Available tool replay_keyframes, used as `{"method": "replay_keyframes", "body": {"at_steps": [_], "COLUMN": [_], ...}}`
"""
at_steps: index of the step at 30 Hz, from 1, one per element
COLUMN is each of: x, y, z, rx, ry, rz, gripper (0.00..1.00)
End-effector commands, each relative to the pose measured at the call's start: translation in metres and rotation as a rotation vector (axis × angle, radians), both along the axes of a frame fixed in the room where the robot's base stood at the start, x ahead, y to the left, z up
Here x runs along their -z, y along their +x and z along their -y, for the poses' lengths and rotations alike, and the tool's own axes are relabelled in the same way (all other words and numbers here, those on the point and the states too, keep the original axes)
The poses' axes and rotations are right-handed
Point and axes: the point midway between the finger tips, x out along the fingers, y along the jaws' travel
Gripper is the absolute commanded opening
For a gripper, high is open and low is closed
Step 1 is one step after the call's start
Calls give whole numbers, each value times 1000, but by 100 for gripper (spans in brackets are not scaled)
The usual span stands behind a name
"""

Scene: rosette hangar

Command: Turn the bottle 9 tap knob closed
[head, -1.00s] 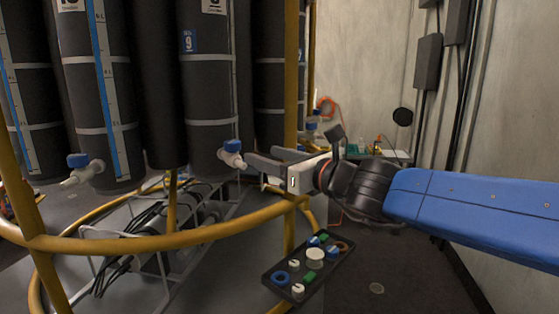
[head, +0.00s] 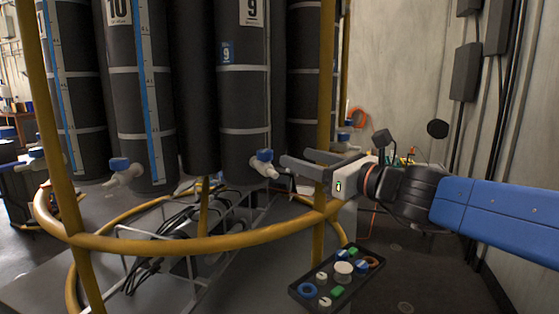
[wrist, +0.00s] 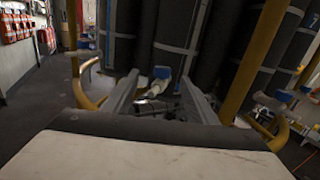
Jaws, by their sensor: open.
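Bottle 9 (head: 245,105) is a tall dark cylinder with a "9" label. Its tap has a blue knob (head: 265,155) and a white spout (head: 262,168) low on its front. My gripper (head: 294,157) is open and empty just right of this tap, its fingers pointing left towards it. In the wrist view a blue knob (wrist: 161,72) with a white spout (wrist: 155,91) shows between and beyond the tips of my gripper (wrist: 161,78). Whether a finger touches the tap cannot be told.
A yellow tubular rail (head: 200,244) curves around the bottles, with a yellow post (head: 325,95) close to my gripper. Bottle 10 (head: 140,90), with its own blue tap knob (head: 119,164), stands to the left. A dark tray (head: 318,303) of small parts lies below the gripper.

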Motion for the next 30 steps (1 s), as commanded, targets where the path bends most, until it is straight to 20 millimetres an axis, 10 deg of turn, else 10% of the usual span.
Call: {"method": "replay_keyframes", "body": {"at_steps": [15,30], "x": [3,21], "y": [81,88], "z": [32,78], "rx": [-463,-682], "ry": [-27,-11], "rz": [11,-47], "gripper": [52,52]}}
